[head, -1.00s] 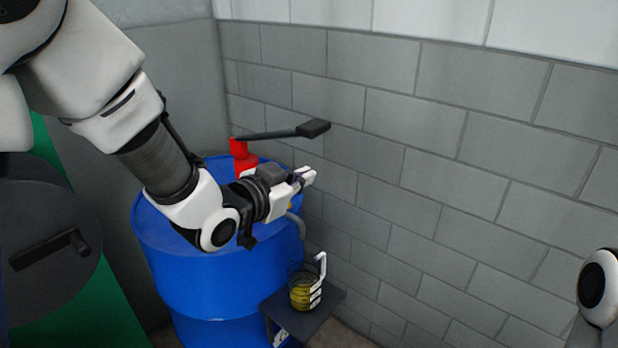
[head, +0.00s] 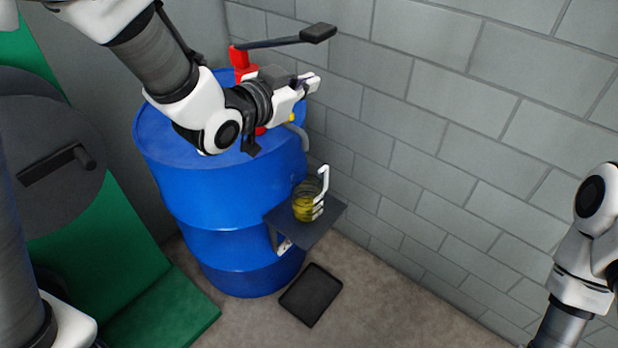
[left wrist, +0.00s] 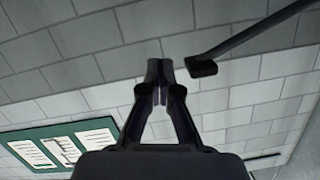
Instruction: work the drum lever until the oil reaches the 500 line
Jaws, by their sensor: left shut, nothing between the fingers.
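The blue drum (head: 215,190) stands in the corner with a red pump (head: 241,64) on its top. The pump's dark lever (head: 280,43) reaches to the right and ends in a black grip (head: 318,33). My left gripper (head: 310,84) is shut and empty, below the lever grip and apart from it. In the left wrist view the grip (left wrist: 201,66) is right of my shut fingertips (left wrist: 160,75). A clear jug (head: 306,203) with yellow oil in its lower part stands under the spout (head: 300,137). Its marks are too small to read. My right gripper is out of view.
The jug stands on a dark shelf (head: 325,222) at the drum's side. A black tray (head: 311,296) lies on the floor below. Left is a green thing with a dark round face and handle (head: 57,165). A block wall (head: 440,150) stands behind.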

